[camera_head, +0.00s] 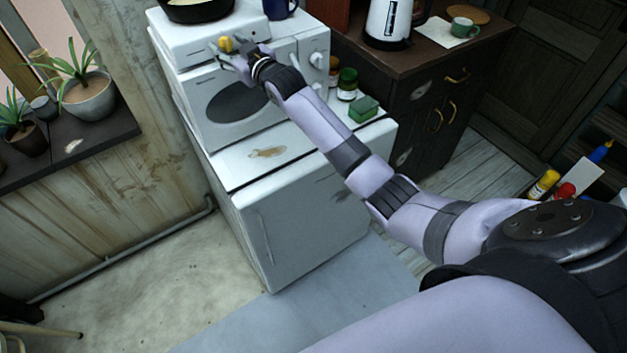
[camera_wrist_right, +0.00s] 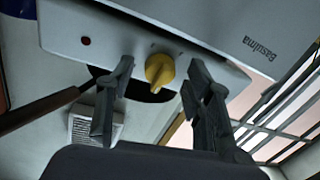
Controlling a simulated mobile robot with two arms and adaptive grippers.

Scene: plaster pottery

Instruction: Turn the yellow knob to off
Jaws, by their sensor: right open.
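The yellow knob (camera_head: 226,44) is on the front of a white hotplate unit (camera_head: 185,48) that stands on a white microwave (camera_head: 250,95). In the right wrist view the knob (camera_wrist_right: 160,71) sits on a light panel with a red dot to its left. Its ridge looks slightly tilted; I cannot read its setting. My right gripper (camera_head: 229,54) is right at the knob. In the wrist view its open fingers (camera_wrist_right: 159,80) stand on either side of the knob, with a gap visible on each side. My left gripper is not in view.
A dark pan (camera_head: 198,10) and a dark blue mug (camera_head: 281,8) are on top. Potted plants (camera_head: 88,95) are on the left sill.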

